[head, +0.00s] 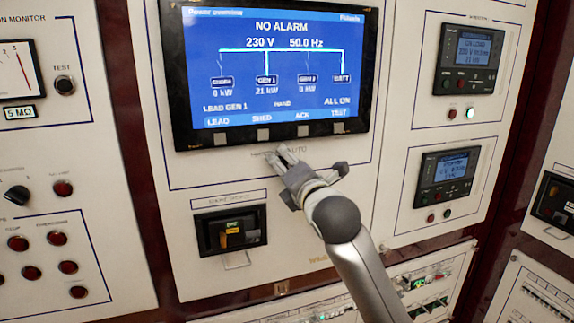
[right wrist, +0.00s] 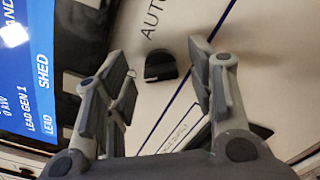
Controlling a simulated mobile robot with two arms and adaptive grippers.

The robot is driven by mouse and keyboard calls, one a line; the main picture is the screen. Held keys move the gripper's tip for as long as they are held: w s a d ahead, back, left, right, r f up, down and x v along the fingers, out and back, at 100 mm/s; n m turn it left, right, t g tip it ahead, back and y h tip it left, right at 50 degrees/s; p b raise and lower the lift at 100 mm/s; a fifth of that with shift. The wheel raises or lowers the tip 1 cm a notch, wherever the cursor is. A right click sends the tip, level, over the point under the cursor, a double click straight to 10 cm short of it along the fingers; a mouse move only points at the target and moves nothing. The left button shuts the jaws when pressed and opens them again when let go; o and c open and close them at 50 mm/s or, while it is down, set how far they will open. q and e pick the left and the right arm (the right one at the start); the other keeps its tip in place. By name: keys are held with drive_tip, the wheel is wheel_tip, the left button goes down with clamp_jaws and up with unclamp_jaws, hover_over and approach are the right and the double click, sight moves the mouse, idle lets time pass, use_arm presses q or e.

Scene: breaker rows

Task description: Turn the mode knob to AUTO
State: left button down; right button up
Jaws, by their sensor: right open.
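The mode knob (right wrist: 160,66) is a small dark knob on the cream panel in the right wrist view. The printed word AUTO (right wrist: 152,20) is near it. My right gripper (right wrist: 160,62) is open, with one finger on each side of the knob in the picture; I see no contact. Which way the knob points is unclear. In the head view my right gripper (head: 283,156) is just below the big screen and hides the knob. My left gripper is not in view.
The big screen (head: 270,75) reads NO ALARM and HAND, with a row of buttons (head: 262,134) along its lower edge. A dark breaker unit (head: 230,231) sits below left. Side panels carry a selector knob (head: 16,195), red buttons (head: 69,267) and small displays (head: 447,178).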

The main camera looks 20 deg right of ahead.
drive_tip(key=shift+w, duration=0.1)
drive_tip(key=shift+c, duration=0.3)
drive_tip(key=c, duration=1)
drive_tip(key=shift+o, duration=0.2)
